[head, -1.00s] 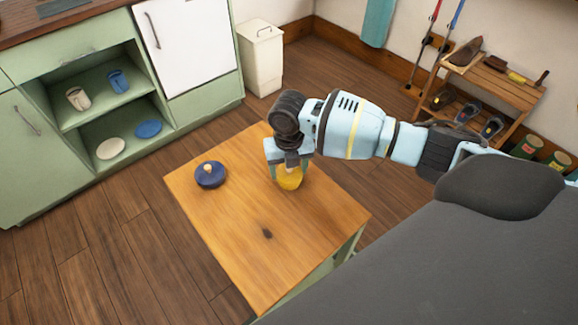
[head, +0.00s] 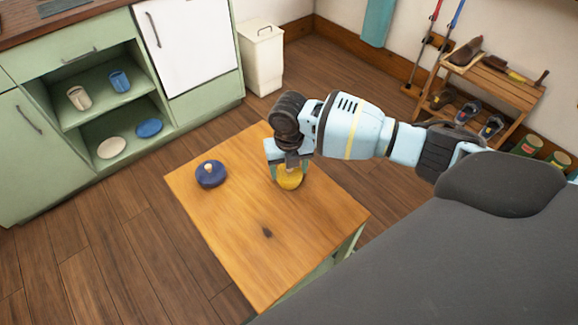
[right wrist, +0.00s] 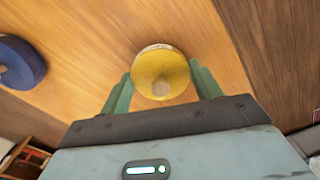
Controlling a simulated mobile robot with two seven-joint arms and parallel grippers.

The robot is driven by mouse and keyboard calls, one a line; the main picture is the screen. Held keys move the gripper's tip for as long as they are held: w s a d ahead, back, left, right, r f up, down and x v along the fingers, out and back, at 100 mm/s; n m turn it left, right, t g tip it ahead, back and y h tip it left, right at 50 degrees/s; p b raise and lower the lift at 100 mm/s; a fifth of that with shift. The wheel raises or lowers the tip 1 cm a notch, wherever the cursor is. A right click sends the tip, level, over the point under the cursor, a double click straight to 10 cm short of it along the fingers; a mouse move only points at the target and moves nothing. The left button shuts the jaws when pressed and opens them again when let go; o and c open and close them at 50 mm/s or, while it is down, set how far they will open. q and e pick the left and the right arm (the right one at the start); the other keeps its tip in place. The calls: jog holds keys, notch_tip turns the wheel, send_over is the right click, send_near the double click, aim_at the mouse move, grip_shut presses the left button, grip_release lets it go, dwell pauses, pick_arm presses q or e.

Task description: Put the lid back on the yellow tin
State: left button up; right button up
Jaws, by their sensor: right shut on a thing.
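The yellow lid (right wrist: 160,72), round with a pale knob, is between the two green fingers of my right gripper (right wrist: 162,88) in the right wrist view. My right gripper is shut on it. In the head view the yellow piece (head: 290,181) shows under my right gripper (head: 288,168), over the far right part of the wooden table (head: 238,222). A pale rim shows at its far edge in the wrist view. The yellow tin's body cannot be told apart from the lid, so I cannot tell whether the lid is seated on it. My left gripper is not in view.
A dark blue round piece with a pale knob (head: 211,174) sits on the table to the left. The table's front is clear. A green cabinet (head: 125,85) with cups and plates, a white bin (head: 261,58) and a wooden shoe rack (head: 497,85) stand beyond.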

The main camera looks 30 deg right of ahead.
jog(key=shift+f, duration=0.45)
dwell(1.3)
jog(key=o, duration=1)
jog(key=shift+o, duration=0.2)
notch_tip(320, 180, up, 8)
jog(key=shift+f+p, duration=0.1)
jog(key=shift+p, duration=0.65)
